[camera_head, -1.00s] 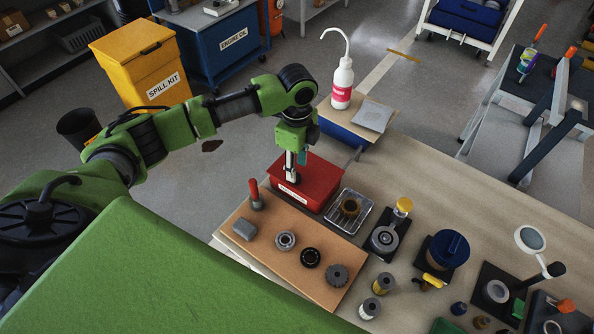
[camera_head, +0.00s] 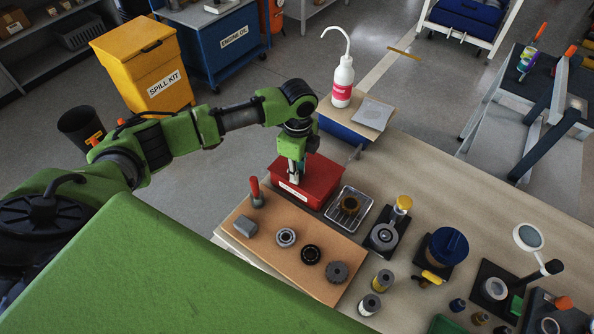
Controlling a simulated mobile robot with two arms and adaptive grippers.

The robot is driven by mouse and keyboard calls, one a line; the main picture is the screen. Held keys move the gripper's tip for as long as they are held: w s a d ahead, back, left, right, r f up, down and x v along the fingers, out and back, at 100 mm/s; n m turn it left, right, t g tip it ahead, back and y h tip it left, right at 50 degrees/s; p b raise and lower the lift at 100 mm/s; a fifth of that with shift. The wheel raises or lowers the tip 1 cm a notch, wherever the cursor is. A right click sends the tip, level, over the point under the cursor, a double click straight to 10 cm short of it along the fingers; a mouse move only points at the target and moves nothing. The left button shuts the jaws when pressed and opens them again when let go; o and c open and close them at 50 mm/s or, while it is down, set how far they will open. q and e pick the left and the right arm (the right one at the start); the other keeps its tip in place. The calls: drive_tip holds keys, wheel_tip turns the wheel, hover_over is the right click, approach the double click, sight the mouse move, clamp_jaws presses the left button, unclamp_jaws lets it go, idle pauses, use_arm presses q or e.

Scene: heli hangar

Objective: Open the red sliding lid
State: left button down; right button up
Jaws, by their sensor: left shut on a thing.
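The red box (camera_head: 322,178) with its red lid stands at the back left of the workbench, a white label on its front. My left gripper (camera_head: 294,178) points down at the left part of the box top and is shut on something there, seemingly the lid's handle. The fingers hide what they hold. I cannot tell whether the lid has slid. My right gripper is not in view.
An orange-brown board (camera_head: 290,250) with bearings and a red-handled tool lies in front of the box. A metal tray (camera_head: 349,207) stands close at its right. A white bottle (camera_head: 343,83) stands behind it. Several parts crowd the bench's right.

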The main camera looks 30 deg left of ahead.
sight(315, 158)
use_arm(q)
drive_tip(key=w+b, duration=0.1)
drive_tip(key=w, duration=0.2)
drive_tip(key=w+d+b, duration=0.1)
drive_tip(key=w, duration=0.1)
drive_tip(key=w+b, duration=0.1)
drive_tip(key=w, duration=0.2)
drive_tip(key=shift+w+d+f, duration=0.15)
drive_tip(key=shift+w, duration=0.15)
drive_tip(key=shift+w+b, duration=0.2)
drive_tip(key=shift+b, duration=0.1)
drive_tip(key=c, duration=1.9)
unclamp_jaws()
